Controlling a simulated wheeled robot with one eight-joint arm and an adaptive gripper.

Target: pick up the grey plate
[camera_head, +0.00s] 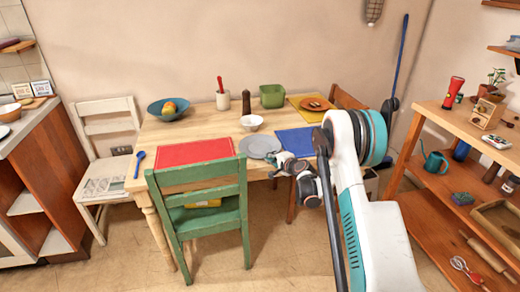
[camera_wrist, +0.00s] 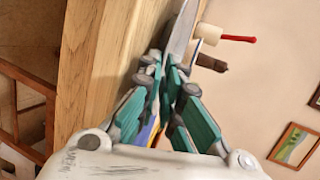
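The grey plate (camera_head: 258,146) is round and lies about level at the front edge of the wooden table, between the red mat and the blue mat. My gripper (camera_head: 283,158) is at the plate's right front rim. In the wrist view the plate (camera_wrist: 182,32) shows nearly edge-on, just past the fingertips. The green-padded fingers of my gripper (camera_wrist: 168,70) are close together, with the plate's near rim between their tips. The exact contact is partly hidden by the fingers. I cannot tell whether the plate is clear of the tabletop.
A white bowl (camera_head: 251,122) stands just behind the plate, with a brown pepper mill (camera_head: 246,102) and a utensil cup (camera_head: 222,101) farther back. A green chair (camera_head: 201,205) stands at the table's front. The red mat (camera_head: 195,153) is bare. A shelf (camera_head: 455,195) stands at the right.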

